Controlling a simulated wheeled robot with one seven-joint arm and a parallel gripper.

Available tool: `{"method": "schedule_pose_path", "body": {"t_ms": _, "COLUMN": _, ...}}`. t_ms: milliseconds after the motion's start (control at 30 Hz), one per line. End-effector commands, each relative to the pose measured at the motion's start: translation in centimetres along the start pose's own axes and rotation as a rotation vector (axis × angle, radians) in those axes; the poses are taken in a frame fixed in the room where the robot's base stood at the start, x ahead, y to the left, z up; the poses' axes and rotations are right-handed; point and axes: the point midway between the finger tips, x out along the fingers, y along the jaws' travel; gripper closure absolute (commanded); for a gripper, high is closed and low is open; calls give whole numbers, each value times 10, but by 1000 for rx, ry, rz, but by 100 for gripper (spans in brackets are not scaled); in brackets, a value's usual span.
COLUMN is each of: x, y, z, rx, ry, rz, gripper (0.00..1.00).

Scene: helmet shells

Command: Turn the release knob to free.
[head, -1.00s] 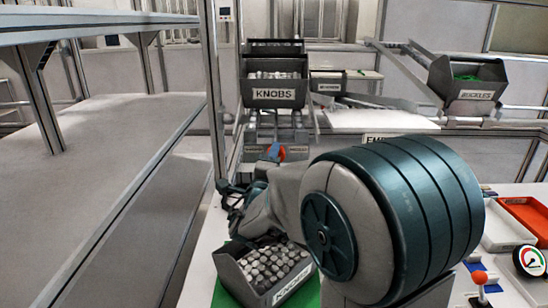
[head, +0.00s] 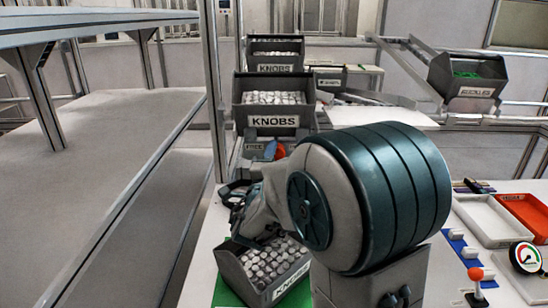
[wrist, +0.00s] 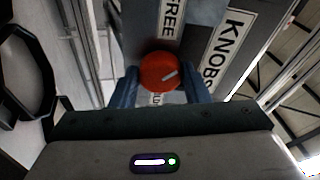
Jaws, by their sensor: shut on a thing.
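The round red release knob (wrist: 158,72) sits between the two blue fingers of my gripper (wrist: 160,88) in the wrist view. The gripper is shut on it, one finger on each side. The white mark on the knob slants to the upper right. A FREE label (wrist: 173,18) lies above the knob, and a second label (wrist: 155,99) below it is mostly hidden. In the head view the knob (head: 280,152) shows as a small red patch behind my arm, beside the FREE label (head: 255,147).
A grey KNOBS bin (head: 274,121) stands just behind the knob, with another KNOBS bin (head: 276,68) behind it. A third bin of knobs (head: 232,270) stands on a green mat below my arm. A red-topped lever (head: 475,274) and a gauge (head: 525,257) are at right.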

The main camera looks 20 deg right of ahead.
Motion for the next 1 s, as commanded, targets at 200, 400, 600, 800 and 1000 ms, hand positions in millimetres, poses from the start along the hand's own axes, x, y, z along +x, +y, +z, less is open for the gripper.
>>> {"method": "schedule_pose_path", "body": {"t_ms": 200, "x": -1, "y": 1, "z": 0, "rx": -3, "ry": -2, "rz": 2, "gripper": 81}}
{"method": "schedule_pose_path", "body": {"t_ms": 400, "x": 0, "y": 1, "z": 0, "rx": -3, "ry": -2, "rz": 2, "gripper": 37}}
{"method": "schedule_pose_path", "body": {"t_ms": 600, "x": 0, "y": 1, "z": 0, "rx": -1, "ry": -1, "rz": 1, "gripper": 37}}
{"method": "schedule_pose_path", "body": {"t_ms": 800, "x": -10, "y": 1, "z": 1, "rx": -1, "ry": -2, "rz": 2, "gripper": 37}}
{"method": "schedule_pose_path", "body": {"t_ms": 1000, "x": -44, "y": 0, "z": 1, "rx": 0, "ry": -5, "rz": 1, "gripper": 37}}
